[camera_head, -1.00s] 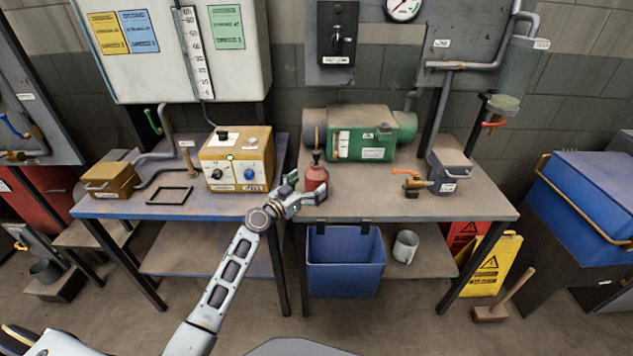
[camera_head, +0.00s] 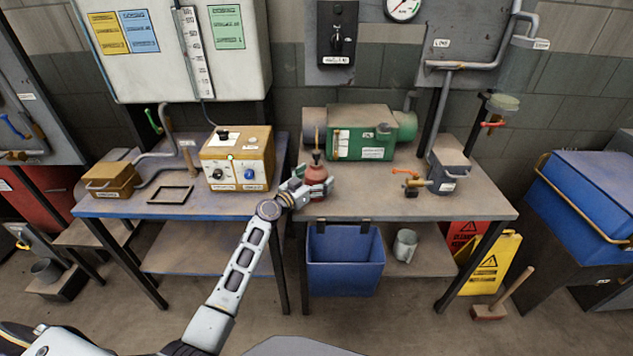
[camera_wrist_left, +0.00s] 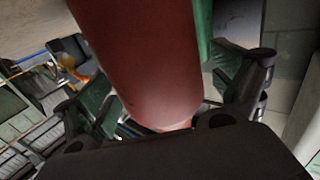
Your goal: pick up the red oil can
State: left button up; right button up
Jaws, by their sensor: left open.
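The red oil can (camera_head: 316,175) stands upright near the left front of the right-hand workbench, with its dark spout pointing up. My left gripper (camera_head: 312,188) is at the can, with its fingers on either side of the can's body. In the left wrist view the can (camera_wrist_left: 145,60) fills the middle, large and close, between the spread fingers of the gripper (camera_wrist_left: 165,105). The jaws are open, and I cannot tell whether a finger touches the can. My right gripper is not in view.
A green motor (camera_head: 362,135) sits just behind the can. A yellow control box (camera_head: 237,158) stands to the left on the blue-edged bench (camera_head: 120,206). A grey valve block (camera_head: 449,172) is to the right. A blue bin (camera_head: 345,262) hangs below the bench front.

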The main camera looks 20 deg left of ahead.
pick_arm(q)
jog(key=shift+c, duration=0.3)
jog(key=c, duration=1.3)
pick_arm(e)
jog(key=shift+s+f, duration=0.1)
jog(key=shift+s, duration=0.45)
pick_arm(q)
jog(key=shift+r, duration=0.2)
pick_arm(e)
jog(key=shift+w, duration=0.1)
